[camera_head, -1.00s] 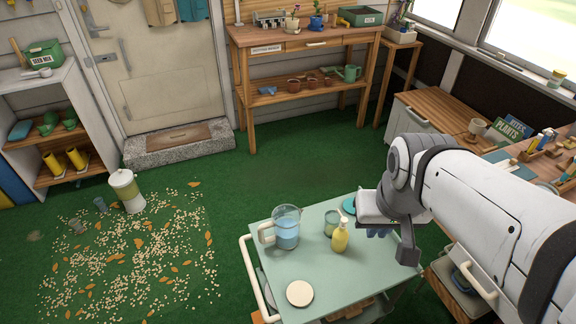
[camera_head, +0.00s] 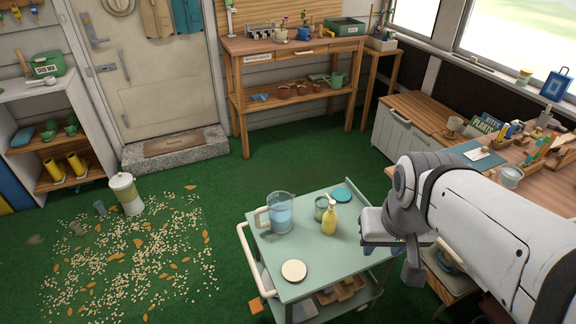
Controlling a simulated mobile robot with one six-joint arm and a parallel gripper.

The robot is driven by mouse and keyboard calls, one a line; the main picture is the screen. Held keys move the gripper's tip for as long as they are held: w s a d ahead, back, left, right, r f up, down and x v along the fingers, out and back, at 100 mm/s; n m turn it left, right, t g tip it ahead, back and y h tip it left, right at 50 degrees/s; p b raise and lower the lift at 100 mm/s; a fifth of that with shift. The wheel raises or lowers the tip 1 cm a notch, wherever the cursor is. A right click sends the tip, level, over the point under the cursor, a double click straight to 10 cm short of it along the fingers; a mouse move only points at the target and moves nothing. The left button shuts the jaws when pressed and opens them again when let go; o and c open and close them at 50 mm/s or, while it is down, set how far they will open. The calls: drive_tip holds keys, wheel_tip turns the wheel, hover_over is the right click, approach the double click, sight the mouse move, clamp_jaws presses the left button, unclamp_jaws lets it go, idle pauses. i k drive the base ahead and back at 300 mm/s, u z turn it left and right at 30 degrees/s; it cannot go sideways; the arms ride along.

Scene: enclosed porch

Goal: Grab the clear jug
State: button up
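The clear jug (camera_head: 281,214) stands upright on the pale green top of a trolley (camera_head: 318,262), near its far left corner.
A round cream disc (camera_head: 294,271) lies on the trolley's near left part, and a teal disc (camera_head: 342,194) at its far right. The trolley's white handle (camera_head: 256,262) runs along the left side. Spilled seed (camera_head: 140,245) covers the floor at left. Green floor behind the trolley is clear.

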sight(274, 215)
drive_tip(key=z, duration=1.1)
drive_tip(key=k, duration=1.45)
drive_tip(key=u, duration=1.75)
drive_tip(key=i, duration=1.7)
drive_tip(key=u, duration=0.05)
